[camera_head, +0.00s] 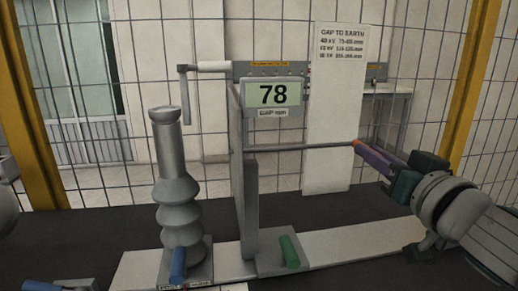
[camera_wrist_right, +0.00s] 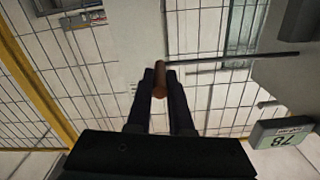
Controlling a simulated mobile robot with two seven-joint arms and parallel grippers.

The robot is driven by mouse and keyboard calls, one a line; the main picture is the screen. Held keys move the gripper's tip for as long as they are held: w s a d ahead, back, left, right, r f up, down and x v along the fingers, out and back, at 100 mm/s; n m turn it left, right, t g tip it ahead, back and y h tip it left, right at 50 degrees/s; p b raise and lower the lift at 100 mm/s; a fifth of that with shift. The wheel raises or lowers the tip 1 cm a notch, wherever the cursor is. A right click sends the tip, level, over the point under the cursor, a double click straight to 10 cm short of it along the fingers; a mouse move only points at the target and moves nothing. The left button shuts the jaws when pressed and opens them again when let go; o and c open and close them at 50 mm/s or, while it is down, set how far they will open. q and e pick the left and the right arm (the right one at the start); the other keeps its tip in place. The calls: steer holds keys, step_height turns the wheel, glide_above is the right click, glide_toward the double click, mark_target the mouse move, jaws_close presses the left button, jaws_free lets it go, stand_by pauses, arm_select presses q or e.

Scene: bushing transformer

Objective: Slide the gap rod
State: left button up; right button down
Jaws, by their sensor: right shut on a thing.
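The gap rod (camera_head: 310,146) is a thin grey horizontal rod running right from the upright grey plate (camera_head: 251,200) to an orange-brown grip at its end. My right gripper (camera_head: 360,149) is shut on that grip. In the right wrist view the brown grip (camera_wrist_right: 160,82) sits between the two dark fingertips, and the rod (camera_wrist_right: 230,62) runs off to the right. A display (camera_head: 273,94) above the rod reads 78, labelled gap mm.
A grey ribbed insulator (camera_head: 176,205) stands left of the plate, below a hanging rod (camera_head: 185,97). A blue handle (camera_head: 178,265) and a green handle (camera_head: 289,251) are at the bases. A sign (camera_head: 338,105) headed gap to earth stands behind. Wire mesh fencing (camera_head: 420,45) encloses the back.

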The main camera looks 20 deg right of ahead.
steer(key=shift+d, duration=0.3)
steer(key=c, duration=0.8)
jaws_free()
steer(key=shift+s+a, duration=0.1)
steer(key=shift+s, duration=0.05)
steer(key=v, duration=0.9)
steer(key=shift+s+b, duration=0.35)
steer(key=shift+s, duration=0.05)
